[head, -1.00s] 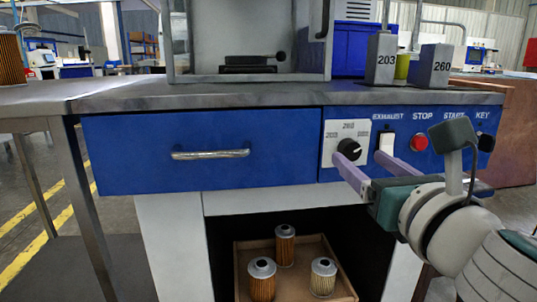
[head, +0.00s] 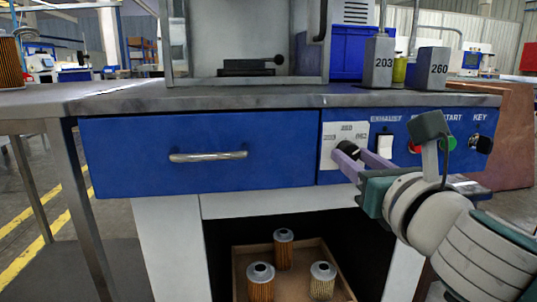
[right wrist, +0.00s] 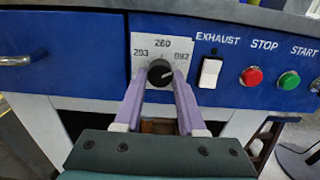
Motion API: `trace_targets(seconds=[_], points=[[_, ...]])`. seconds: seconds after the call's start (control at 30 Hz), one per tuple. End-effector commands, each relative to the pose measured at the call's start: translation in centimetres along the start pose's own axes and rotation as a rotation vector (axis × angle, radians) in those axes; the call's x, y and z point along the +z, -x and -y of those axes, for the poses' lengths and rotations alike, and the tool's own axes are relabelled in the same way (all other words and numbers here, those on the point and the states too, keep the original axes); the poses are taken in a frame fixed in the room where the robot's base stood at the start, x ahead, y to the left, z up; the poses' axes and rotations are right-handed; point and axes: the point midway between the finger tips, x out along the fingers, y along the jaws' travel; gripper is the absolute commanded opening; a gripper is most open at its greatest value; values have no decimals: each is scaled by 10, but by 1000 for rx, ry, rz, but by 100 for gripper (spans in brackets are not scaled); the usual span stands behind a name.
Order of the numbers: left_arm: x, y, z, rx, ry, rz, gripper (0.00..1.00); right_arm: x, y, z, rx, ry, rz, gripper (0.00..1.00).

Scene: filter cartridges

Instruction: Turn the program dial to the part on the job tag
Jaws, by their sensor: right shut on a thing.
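The black program dial (head: 348,150) sits on a white plate (head: 329,158) on the blue front panel. In the right wrist view the dial (right wrist: 160,71) has 203 at its left, 260 above and 092 at its right. A light mark shows on the knob, but I cannot tell exactly which number it points to. My right gripper (head: 352,157) reaches in from the right, its two purple fingers shut on the dial's sides. My left gripper is not in view. I see no job tag that I can make out.
Right of the dial are the white exhaust switch (right wrist: 210,72), red stop button (right wrist: 251,76) and green start button (right wrist: 289,80). A key switch (head: 482,145) is farther right. Grey blocks marked 203 (head: 379,62) and 260 (head: 432,68) stand on the bench. Filter cartridges sit in a tray (head: 238,270) below.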

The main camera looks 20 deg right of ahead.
Motion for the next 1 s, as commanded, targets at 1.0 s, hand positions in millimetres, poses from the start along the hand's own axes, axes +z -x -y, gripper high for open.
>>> trace_targets(seconds=[1.0], points=[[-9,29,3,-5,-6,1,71,3,0,0,0,317,-4,0]])
